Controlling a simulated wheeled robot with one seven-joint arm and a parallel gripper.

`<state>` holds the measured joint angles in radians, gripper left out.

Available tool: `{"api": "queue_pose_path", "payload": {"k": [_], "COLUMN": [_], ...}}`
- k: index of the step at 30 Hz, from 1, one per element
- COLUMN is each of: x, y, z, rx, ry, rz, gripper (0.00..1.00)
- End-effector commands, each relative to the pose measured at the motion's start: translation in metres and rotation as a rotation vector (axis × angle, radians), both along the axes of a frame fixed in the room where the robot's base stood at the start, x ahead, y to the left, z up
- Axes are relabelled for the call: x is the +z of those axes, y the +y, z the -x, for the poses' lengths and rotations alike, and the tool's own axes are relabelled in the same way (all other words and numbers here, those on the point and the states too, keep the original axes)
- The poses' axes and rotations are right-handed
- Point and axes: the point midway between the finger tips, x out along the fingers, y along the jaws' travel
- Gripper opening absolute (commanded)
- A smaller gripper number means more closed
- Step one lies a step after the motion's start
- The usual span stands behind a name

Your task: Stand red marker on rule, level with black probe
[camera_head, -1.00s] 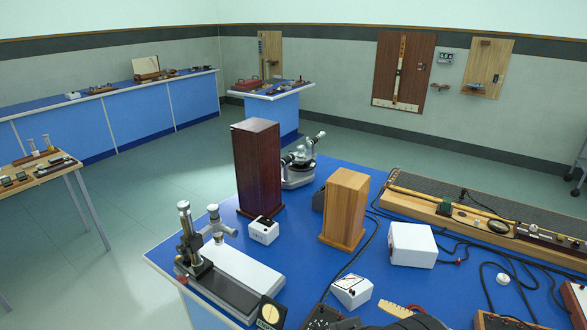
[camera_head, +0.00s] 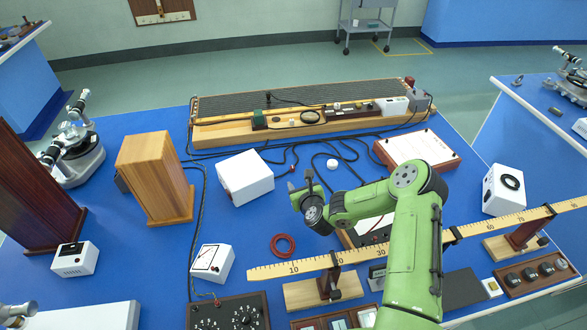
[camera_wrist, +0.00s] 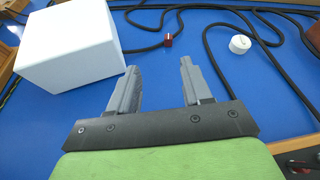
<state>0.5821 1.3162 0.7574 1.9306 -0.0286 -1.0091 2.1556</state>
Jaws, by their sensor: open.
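A yellow strip (camera_head: 290,115) runs along the far apparatus. A black upright piece (camera_head: 268,97) there may be the black probe.
A white knob (camera_head: 332,163) and loose black cables lie near the red block. A red ring (camera_head: 283,245) lies nearer me. A wooden block (camera_head: 155,175) stands left, and a red-edged white panel (camera_head: 417,150) lies right. Blue bench top is bare around the ring.

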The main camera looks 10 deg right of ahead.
Motion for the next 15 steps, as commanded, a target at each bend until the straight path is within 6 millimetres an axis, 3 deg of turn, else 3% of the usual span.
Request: {"api": "queue_pose_path", "payload": {"k": [5, 15], "x": [-0.019, -0.050], "y": [-0.012, -0.011], "z": [-0.006, -0.075], "rx": [-0.133, -0.129], "ry": [-0.015, -0.015], "rz": [-0.136, -0.132], "gripper": [0.49, 0.49]}}
